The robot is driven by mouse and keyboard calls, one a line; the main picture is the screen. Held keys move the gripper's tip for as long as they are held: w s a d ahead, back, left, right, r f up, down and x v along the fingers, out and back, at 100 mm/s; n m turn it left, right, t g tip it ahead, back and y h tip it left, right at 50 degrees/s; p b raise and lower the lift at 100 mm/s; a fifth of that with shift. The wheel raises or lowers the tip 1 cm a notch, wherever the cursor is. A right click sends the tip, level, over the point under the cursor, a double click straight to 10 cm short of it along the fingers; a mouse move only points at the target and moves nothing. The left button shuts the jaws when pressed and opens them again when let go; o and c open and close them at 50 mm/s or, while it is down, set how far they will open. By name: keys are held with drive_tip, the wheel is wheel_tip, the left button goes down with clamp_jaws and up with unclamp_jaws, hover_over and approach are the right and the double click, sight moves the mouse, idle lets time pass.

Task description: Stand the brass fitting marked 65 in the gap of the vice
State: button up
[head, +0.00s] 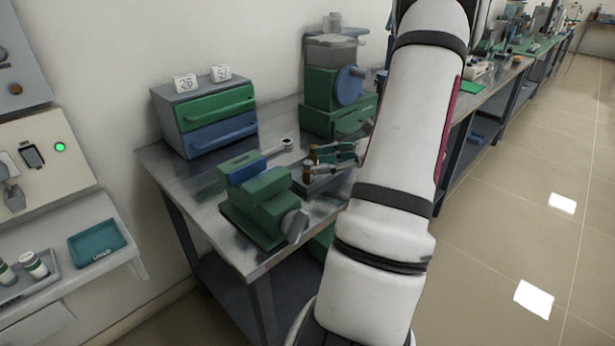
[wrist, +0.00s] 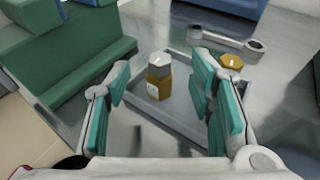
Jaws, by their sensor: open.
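A brass fitting (wrist: 158,84) with a pale top and a small white label stands upright on a grey tray (wrist: 140,108). A second brass piece (wrist: 231,62) is at the tray's far right corner. I cannot read a 65 on either. My gripper (head: 322,161) is open and empty above the tray, and in the wrist view the labelled fitting appears between its fingers; I cannot tell its height. The green vice (head: 262,208) with blue jaw parts stands left of my gripper on the metal bench. Its gap is hard to make out. Its green body also fills the wrist view's upper left (wrist: 80,60).
A wrench (wrist: 226,38) lies behind the tray. A drawer cabinet (head: 206,118) carrying cards 26 and 51 stands at the back left of the bench (head: 178,178). A green machine (head: 330,95) stands behind my gripper. Bare metal shows between cabinet and vice.

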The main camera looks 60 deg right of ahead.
sight(308, 174)
drive_tip(key=x, duration=0.3)
drive_tip(key=shift+f, duration=0.1)
clamp_jaws()
